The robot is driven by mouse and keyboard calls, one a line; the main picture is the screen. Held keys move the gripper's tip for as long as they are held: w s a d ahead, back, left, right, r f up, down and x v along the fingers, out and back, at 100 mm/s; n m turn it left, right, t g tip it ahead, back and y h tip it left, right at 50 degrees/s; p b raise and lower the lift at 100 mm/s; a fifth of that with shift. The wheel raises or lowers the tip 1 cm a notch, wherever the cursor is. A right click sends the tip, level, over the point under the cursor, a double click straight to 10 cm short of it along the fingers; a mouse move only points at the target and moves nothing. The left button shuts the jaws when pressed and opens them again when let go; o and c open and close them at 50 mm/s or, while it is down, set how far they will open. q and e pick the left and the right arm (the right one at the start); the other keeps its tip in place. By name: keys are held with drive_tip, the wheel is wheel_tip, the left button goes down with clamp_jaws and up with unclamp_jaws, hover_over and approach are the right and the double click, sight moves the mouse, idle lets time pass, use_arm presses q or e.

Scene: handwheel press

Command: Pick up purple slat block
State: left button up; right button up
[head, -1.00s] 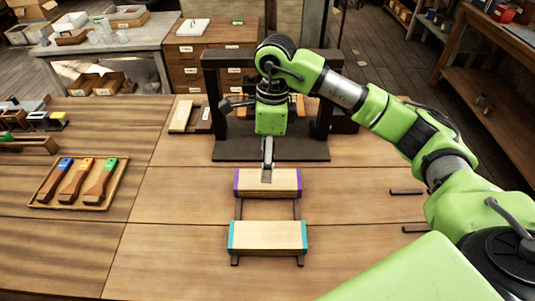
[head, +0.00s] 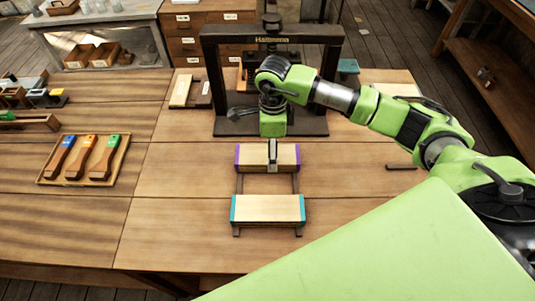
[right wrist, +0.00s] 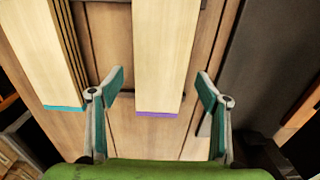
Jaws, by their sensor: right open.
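The purple slat block (head: 253,158), pale wood with purple ends, lies on dark rails on the table in front of the press. It also shows in the right wrist view (right wrist: 166,50), its purple end toward the camera. My right gripper (head: 272,160) is over the block's middle in the head view. In the right wrist view my right gripper (right wrist: 161,84) is open, with one finger to each side of the block and a gap on both sides. I cannot tell how far above the block the fingertips are. My left gripper is not in view.
A teal-ended slat block (head: 267,208) lies on the same rails, nearer me. The dark press frame (head: 333,85) stands behind my right gripper. A tray (head: 50,177) of brushes lies at left. Table to the right of the rails is mostly clear.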

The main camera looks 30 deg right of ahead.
drive_tip(key=shift+f, duration=1.4)
drive_tip(key=c, duration=1.4)
drive_tip(key=shift+w+r, duration=0.1)
